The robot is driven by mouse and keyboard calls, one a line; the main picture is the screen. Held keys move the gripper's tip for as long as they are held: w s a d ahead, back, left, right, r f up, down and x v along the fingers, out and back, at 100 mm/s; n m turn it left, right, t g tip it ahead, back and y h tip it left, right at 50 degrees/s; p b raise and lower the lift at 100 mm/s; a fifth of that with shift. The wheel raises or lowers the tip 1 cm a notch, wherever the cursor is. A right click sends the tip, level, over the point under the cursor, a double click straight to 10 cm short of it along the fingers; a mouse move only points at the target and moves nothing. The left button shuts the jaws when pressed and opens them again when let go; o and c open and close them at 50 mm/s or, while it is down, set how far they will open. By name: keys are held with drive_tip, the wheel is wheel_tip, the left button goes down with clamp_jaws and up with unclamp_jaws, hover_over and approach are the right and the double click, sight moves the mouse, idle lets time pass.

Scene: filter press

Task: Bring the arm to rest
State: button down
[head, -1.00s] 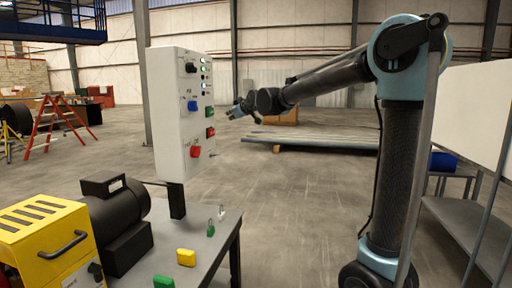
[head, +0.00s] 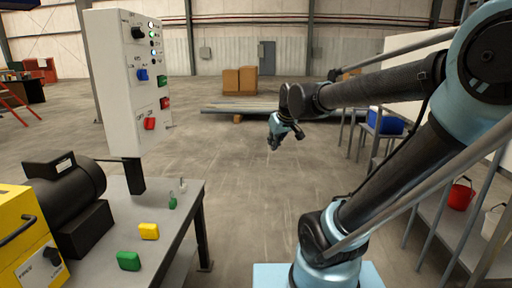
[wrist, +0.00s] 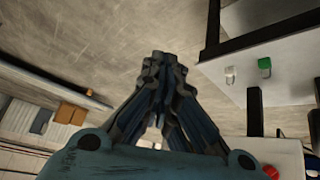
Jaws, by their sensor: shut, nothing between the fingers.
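My gripper (head: 275,144) hangs in free air over the open floor in the head view, pointing down, to the right of the control panel (head: 128,80) and the bench. In the wrist view its fingers (wrist: 163,62) are drawn together at the tips with nothing between them. My arm reaches in from the right, its links bent. The gripper touches nothing that I can see.
A shelf (head: 440,205) with a red bucket (head: 460,194) stands at right. Floor between is clear.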

drive_tip(key=s+d+f+m+g+h, duration=0.1)
drive_tip(key=s+d+f+m+g, duration=0.1)
drive_tip(key=s+d+f, duration=0.4)
drive_tip(key=s+d+f+m+g+h, duration=0.1)
drive_tip(key=s+d+f+m+g, duration=0.1)
drive_tip(key=s+d+f, duration=0.4)
drive_tip(key=s+f+m, duration=0.1)
drive_tip(key=s+f, duration=0.3)
drive_tip(key=s, duration=0.5)
drive_tip(key=shift+d+m+h, duration=0.15)
drive_tip(key=shift+m+h, duration=0.15)
drive_tip(key=shift+m, duration=0.1)
drive_tip(key=shift+w+f+g, duration=0.25)
drive_tip(key=shift+w+g, duration=0.05)
drive_tip(key=shift+w, duration=0.15)
